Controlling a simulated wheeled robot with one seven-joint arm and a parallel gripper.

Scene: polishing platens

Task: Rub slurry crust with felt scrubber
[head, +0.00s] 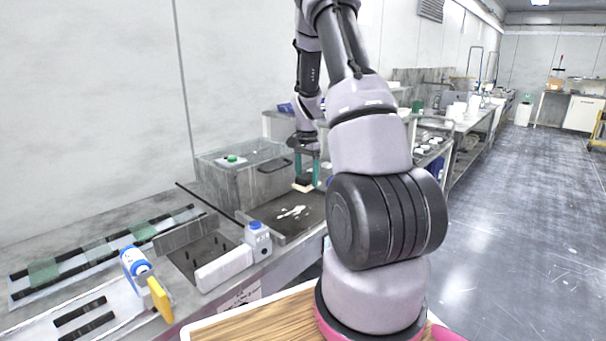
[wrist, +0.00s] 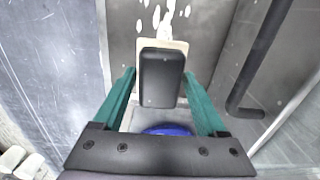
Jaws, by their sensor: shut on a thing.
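My gripper (head: 307,172), with teal fingers, is shut on the felt scrubber (head: 302,187). In the wrist view the scrubber (wrist: 161,78) is a black block with a pale beige pad beneath, between the fingers of my gripper (wrist: 160,76). The slurry crust (head: 292,212) is a group of white splashes on a dark platen (head: 270,219). It also shows at the top of the wrist view (wrist: 165,14), just beyond the pad. In the head view the scrubber is behind the crust, near the platen's back edge. Whether the pad touches the platen is unclear.
A grey box with a handle (head: 240,178) stands close left of my gripper. A white bottle with a blue cap (head: 257,240), a lying white block (head: 224,268) and a blue-and-white bottle (head: 134,262) are nearer on the bench. A yellow piece (head: 160,299) stands at left.

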